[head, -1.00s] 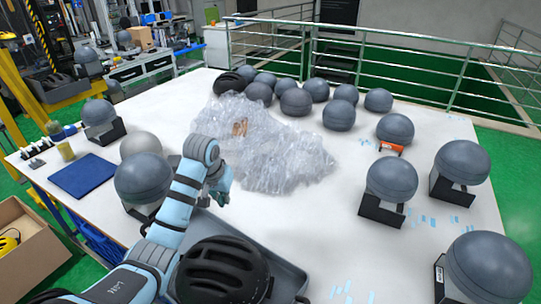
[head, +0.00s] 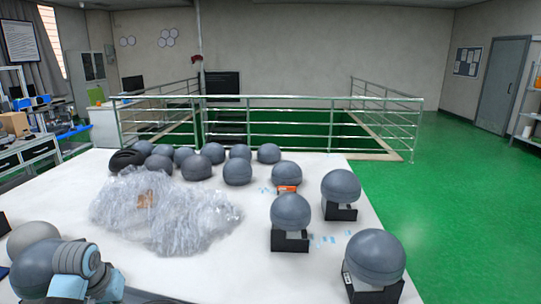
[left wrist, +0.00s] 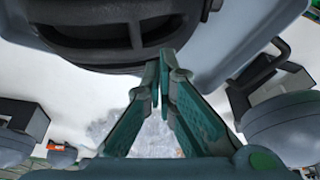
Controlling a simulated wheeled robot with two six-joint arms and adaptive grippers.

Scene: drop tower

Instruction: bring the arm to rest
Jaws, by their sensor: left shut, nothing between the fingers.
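My left gripper (left wrist: 163,72) is shut and empty in the left wrist view; its green fingers meet at the tips. A black vented helmet (left wrist: 100,30) fills the top of that view, just beyond the fingertips; I cannot tell whether they touch it. A grey-blue tray (left wrist: 243,38) shows beside the helmet. In the head view my left arm comes in at the bottom left corner, and the fingers cannot be made out there. My right gripper is in neither view.
Several grey headforms, some on black stands such as this one (head: 290,211), stand on the white table (head: 240,268). A heap of clear plastic wrap (head: 165,215) lies mid-table. Steel railing (head: 270,115) runs behind. The green floor to the right is open.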

